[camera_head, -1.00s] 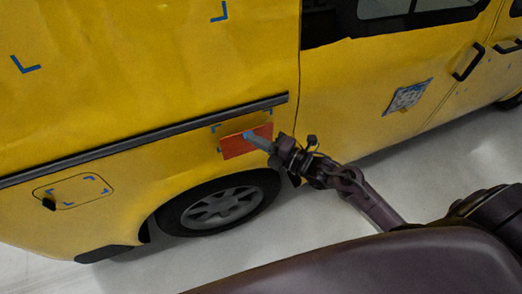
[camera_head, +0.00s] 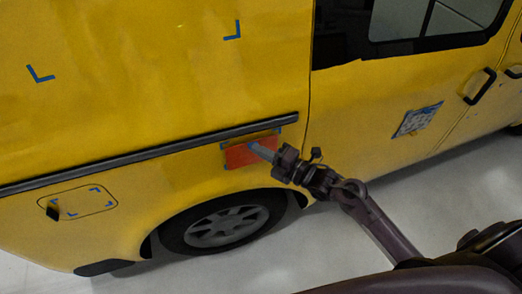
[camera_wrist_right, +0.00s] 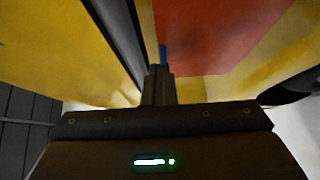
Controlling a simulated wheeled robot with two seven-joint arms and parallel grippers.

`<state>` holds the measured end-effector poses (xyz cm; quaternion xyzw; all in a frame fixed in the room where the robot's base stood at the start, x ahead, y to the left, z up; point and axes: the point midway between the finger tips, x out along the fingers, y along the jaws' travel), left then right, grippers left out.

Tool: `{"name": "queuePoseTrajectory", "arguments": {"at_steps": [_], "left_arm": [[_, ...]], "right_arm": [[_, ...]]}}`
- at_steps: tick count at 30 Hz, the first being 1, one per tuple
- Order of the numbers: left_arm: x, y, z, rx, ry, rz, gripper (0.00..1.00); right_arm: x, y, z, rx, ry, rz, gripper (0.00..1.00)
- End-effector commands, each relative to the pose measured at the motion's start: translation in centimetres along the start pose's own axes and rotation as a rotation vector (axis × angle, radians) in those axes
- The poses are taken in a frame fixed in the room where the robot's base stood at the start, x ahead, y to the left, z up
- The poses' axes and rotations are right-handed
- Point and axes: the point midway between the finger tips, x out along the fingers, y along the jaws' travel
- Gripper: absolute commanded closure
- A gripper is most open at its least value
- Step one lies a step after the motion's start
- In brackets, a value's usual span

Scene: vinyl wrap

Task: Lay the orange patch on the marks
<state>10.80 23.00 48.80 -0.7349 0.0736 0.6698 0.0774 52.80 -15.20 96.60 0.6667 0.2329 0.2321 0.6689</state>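The orange patch (camera_head: 243,158) is against or just off the yellow van's lower side, below the dark trim strip and above the rear wheel. Small blue corner marks (camera_head: 279,130) show at its edges; others are hidden behind it. My right gripper (camera_head: 256,148) reaches in from the right, its tip at the patch's middle. In the right wrist view the fingers (camera_wrist_right: 161,82) are together on a narrow blue tab (camera_wrist_right: 162,54) in front of the orange patch (camera_wrist_right: 215,38). I cannot tell whether the patch touches the van all over. My left gripper is out of view.
The dark trim strip (camera_head: 140,155) runs just above the patch. The rear wheel (camera_head: 222,224) is below. More blue marks sit on the upper panel (camera_head: 40,74) and the fuel flap (camera_head: 84,203). A printed patch (camera_head: 417,120) is on the door. Pale floor (camera_head: 440,185) is clear.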

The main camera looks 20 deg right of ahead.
Motion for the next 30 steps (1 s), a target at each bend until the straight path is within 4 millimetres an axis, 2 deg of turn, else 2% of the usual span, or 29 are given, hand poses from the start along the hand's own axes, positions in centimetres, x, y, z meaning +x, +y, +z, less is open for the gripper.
{"name": "queuePoseTrajectory", "arguments": {"at_steps": [30], "left_arm": [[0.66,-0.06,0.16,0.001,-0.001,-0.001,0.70]], "right_arm": [[0.51,-0.04,0.66,-0.001,0.000,0.000,1.00]]}}
